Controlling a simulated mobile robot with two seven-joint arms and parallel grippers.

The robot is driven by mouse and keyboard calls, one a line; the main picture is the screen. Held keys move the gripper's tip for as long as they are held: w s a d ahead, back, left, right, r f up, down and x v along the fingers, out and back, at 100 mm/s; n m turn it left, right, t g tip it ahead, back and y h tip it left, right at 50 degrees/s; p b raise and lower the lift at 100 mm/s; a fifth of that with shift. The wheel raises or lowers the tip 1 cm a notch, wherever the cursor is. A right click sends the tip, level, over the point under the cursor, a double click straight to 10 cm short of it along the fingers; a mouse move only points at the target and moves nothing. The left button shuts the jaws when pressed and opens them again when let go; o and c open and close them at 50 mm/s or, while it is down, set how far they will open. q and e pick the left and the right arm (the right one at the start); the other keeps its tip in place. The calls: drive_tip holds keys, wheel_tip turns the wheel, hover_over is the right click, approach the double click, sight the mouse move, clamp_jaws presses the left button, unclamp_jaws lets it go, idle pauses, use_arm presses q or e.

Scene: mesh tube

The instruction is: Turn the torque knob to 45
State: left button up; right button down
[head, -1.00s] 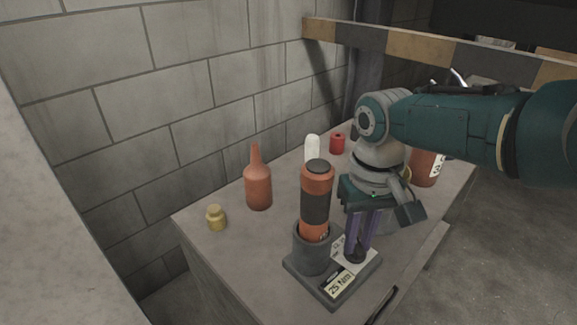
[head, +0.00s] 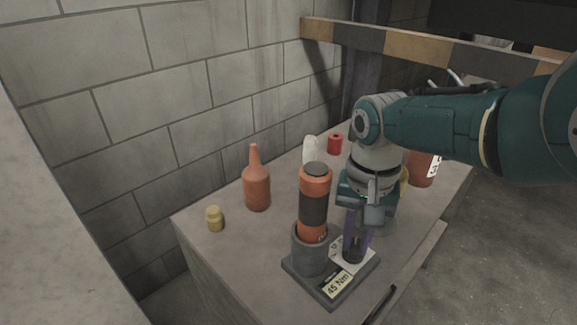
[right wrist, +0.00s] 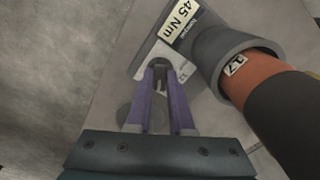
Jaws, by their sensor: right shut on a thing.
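The torque knob (head: 354,252) is a small dark knob on the grey base plate (head: 318,290). My right gripper (head: 356,246) points down over it with its purple fingers shut on it; in the right wrist view the fingers (right wrist: 160,84) cover most of the knob. The label (head: 337,284) on the base's front reads 45 Nm, and the label in the right wrist view (right wrist: 180,20) reads the same. An orange and black tool (head: 314,205) stands upright in a grey cup (head: 310,252) on the base, left of my gripper. My left gripper is not in view.
An orange bottle (head: 257,185), a small yellow jar (head: 215,218), a white bottle (head: 310,150) and a red cylinder (head: 335,143) stand on the bench (head: 225,255) behind and left. A brown container (head: 422,168) stands behind my right arm. A block wall runs along the left.

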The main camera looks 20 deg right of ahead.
sight(355, 245)
drive_tip(key=c, duration=0.8)
unclamp_jaws()
drive_tip(key=shift+r, duration=0.1)
wheel_tip(355, 245, up, 10)
drive_tip(key=p, duration=0.8)
